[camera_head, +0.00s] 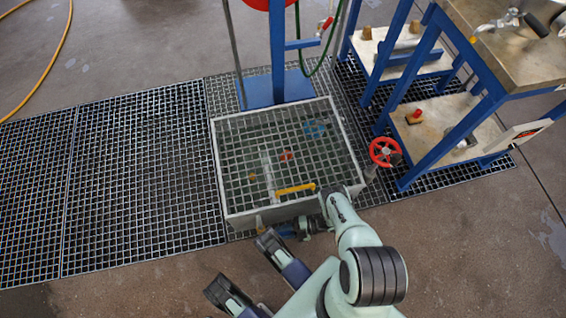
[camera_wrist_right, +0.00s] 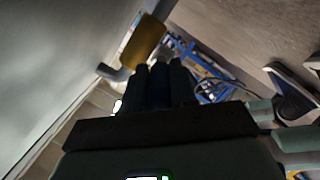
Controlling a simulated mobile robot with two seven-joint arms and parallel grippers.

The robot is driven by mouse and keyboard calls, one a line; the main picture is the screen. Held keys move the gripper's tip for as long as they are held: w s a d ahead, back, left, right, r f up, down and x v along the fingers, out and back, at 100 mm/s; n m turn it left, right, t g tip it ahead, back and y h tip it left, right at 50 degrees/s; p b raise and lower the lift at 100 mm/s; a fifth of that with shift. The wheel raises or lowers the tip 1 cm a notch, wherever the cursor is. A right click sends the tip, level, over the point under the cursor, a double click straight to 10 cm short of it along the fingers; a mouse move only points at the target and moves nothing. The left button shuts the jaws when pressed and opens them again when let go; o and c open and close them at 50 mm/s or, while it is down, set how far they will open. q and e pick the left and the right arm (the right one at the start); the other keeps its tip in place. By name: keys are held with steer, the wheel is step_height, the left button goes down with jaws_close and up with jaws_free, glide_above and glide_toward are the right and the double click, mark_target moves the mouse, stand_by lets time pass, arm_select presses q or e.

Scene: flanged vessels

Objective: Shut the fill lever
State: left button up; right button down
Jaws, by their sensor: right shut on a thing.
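In the right wrist view my right gripper (camera_wrist_right: 159,82) is shut on a dark blue piece (camera_wrist_right: 159,88), likely the fill lever, between two dark fingers. The yellow handle (camera_wrist_right: 143,42) stands just beyond the fingertips, beside the pale tank wall (camera_wrist_right: 60,60). I cannot tell the lever's angle.
A red handwheel (camera_head: 384,152) stands close to the right of the tank. A blue-framed bench (camera_head: 405,98) with shelves is beyond it. A blue post and base plate (camera_head: 258,90) stand behind the tank. The grating (camera_head: 130,180) to the left is clear.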

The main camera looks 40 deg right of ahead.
steer(key=c, duration=0.9)
jaws_free()
arm_select(q)
steer(key=shift+w+d+r+t+p, duration=0.15)
steer(key=shift+w+r+p, duration=0.1)
steer(key=shift+w, duration=0.25)
steer(key=shift+w+a+r+t+p, duration=0.15)
steer(key=shift+w+p, duration=0.1)
steer(key=shift+w, duration=0.2)
arm_select(e)
steer(key=v, duration=1.3)
arm_select(q)
steer(key=shift+d, duration=0.1)
arm_select(e)
steer(key=shift+d+r, duration=0.1)
